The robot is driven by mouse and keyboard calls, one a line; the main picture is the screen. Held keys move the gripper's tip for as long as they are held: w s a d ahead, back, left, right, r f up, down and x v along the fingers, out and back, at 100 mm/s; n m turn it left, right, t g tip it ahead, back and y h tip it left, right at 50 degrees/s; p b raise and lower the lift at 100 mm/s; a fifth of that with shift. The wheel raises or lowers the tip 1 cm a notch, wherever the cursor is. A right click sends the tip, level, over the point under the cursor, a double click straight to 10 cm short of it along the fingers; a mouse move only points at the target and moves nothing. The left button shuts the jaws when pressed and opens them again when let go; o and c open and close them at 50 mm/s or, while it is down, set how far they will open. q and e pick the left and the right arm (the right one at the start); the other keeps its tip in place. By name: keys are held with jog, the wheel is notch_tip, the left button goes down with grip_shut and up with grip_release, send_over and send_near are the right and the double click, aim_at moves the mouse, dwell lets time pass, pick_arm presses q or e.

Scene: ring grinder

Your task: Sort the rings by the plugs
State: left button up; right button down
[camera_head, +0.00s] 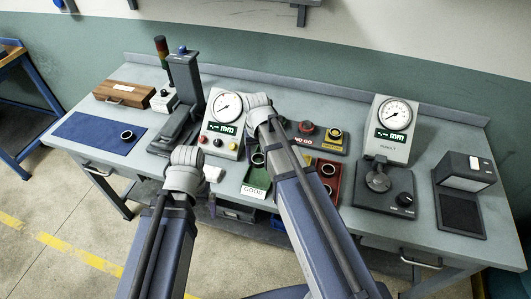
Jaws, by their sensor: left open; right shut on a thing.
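A dark ring (127,135) lies on the blue mat (90,131) at the left. The green GOOD tray (256,178) holds a dark ring (258,159). The red tray (334,181) holds dark rings (328,169). The plug stand (320,143), marked NO GO, carries a red-based plug (307,128) and a yellow-based plug (335,133), behind the trays. My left gripper (186,154), at the wrist left of the GOOD tray, is open; its fingers are mostly hidden. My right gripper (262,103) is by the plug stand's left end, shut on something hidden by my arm.
A dial gauge (223,114) stands at the middle, another (391,122) at the right. A dark column device (187,90), a signal tower (163,60) and a wooden box (124,94) stand at the left. A black device (465,175) is at far right. My arms cover the front middle.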

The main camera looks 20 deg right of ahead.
aim_at(259, 178)
jog(key=shift+f, duration=0.1)
notch_tip(259, 178, down, 8)
jog(key=b, duration=0.8)
jog(key=shift+f+b, duration=0.25)
jog(key=shift+b, duration=0.1)
grip_release()
jog(key=shift+r, duration=0.1)
notch_tip(259, 178, up, 8)
jog(key=p, duration=0.8)
jog(key=shift+f, duration=0.25)
